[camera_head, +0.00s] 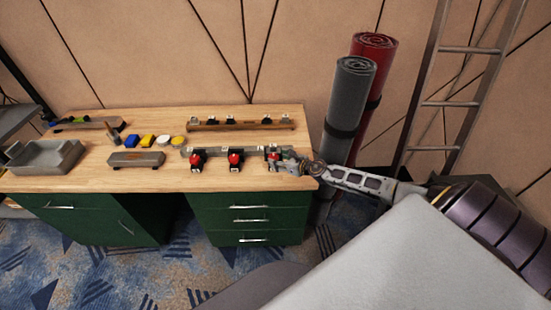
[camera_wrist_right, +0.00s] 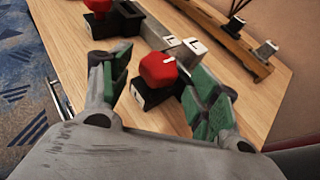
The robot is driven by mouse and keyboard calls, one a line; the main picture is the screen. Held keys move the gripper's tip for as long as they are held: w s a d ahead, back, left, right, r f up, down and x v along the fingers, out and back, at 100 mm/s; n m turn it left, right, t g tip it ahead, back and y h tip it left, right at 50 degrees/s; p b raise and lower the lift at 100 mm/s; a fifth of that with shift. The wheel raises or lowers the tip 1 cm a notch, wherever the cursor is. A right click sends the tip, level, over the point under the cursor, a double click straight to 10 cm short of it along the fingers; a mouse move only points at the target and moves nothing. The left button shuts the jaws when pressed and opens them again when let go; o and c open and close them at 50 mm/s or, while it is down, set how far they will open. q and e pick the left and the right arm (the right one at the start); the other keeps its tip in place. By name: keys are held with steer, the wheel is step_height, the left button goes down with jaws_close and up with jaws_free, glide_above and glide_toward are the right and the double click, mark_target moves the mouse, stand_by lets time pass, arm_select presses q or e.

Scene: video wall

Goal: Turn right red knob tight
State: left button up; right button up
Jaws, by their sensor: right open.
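Three red knobs on black bases sit along a grey bar near the front of the wooden desk. In the head view they are the left knob (camera_head: 196,160), the middle knob (camera_head: 235,159) and the right knob (camera_head: 273,154), which my right gripper partly covers. My right gripper (camera_head: 282,163) is open at the right knob. In the right wrist view the right red knob (camera_wrist_right: 158,69), with a white mark on top, shows between the two green-padded fingers, with gaps on both sides. Whether either pad touches the base I cannot tell. My left gripper is not in view.
The wooden desk (camera_head: 80,183) also holds a rear rail (camera_head: 240,125), a grey tray (camera_head: 45,157), a grey block (camera_head: 136,159) and several small coloured pieces. Rolled mats (camera_head: 348,95) and a ladder (camera_head: 450,104) stand to the right, near my right arm.

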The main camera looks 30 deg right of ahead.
steer(key=shift+x, duration=1.4)
steer(key=c, duration=1)
